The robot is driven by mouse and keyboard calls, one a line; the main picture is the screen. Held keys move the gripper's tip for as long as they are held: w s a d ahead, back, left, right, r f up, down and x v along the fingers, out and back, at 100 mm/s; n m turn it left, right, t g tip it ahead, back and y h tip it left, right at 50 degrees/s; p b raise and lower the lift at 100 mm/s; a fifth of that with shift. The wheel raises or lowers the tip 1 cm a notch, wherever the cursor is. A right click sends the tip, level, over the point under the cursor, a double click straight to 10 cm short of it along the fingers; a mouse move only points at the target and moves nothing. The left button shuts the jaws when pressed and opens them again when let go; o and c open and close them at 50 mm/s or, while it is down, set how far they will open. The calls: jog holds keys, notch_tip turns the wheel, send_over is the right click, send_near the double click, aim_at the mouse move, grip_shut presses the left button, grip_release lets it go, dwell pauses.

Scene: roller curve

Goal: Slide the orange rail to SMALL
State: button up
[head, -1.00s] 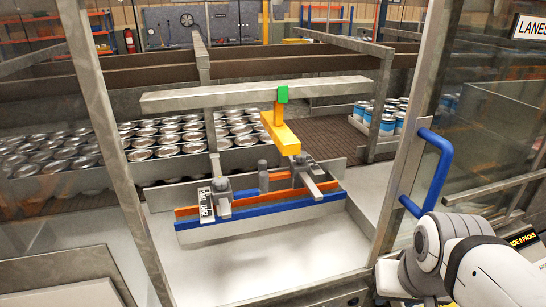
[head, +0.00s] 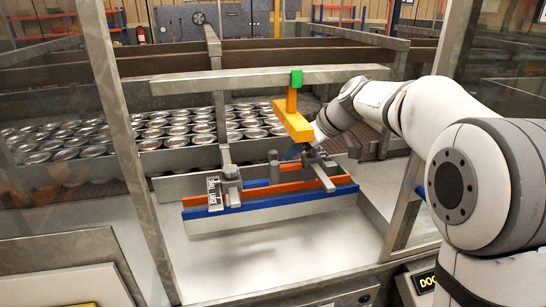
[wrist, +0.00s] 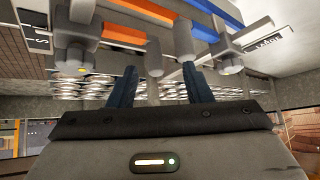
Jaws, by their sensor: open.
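The orange rail (head: 252,194) runs across the lane unit behind a blue front rail (head: 262,203). Grey clamp brackets (head: 230,188) cross the rails, one left and one right. A sign (head: 214,194) stands at the left end; its word is too small to read surely. In the wrist view the orange rail (wrist: 124,34) is at the top, with a label at each side; the right one (wrist: 268,43) seems to read LARGE. My gripper (wrist: 158,84) is open, its dark blue fingers pointing at grey posts (wrist: 152,58) by the rail. Contact cannot be told.
A yellow arm (head: 292,120) hangs from a grey crossbar (head: 230,80) with a green clip, close to my wrist. Frame posts (head: 125,150) stand left and right of the opening. Many cans (head: 180,130) fill the lanes behind. The pale floor below the rails is clear.

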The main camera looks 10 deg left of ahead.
aim_at(275, 152)
jog(key=shift+n+y, duration=0.5)
jog(key=shift+n, duration=0.3)
jog(key=w+a, duration=0.1)
jog(key=a, duration=0.1)
jog(key=w+a, duration=0.1)
jog(key=shift+w+a+f, duration=0.25)
jog(key=shift+w+a, duration=0.05)
jog(key=p+x, duration=0.2)
jog(key=x, duration=0.5)
jog(key=shift+w+a+f, duration=0.1)
jog(key=shift+f, duration=0.1)
jog(key=shift+c, duration=0.4)
grip_shut()
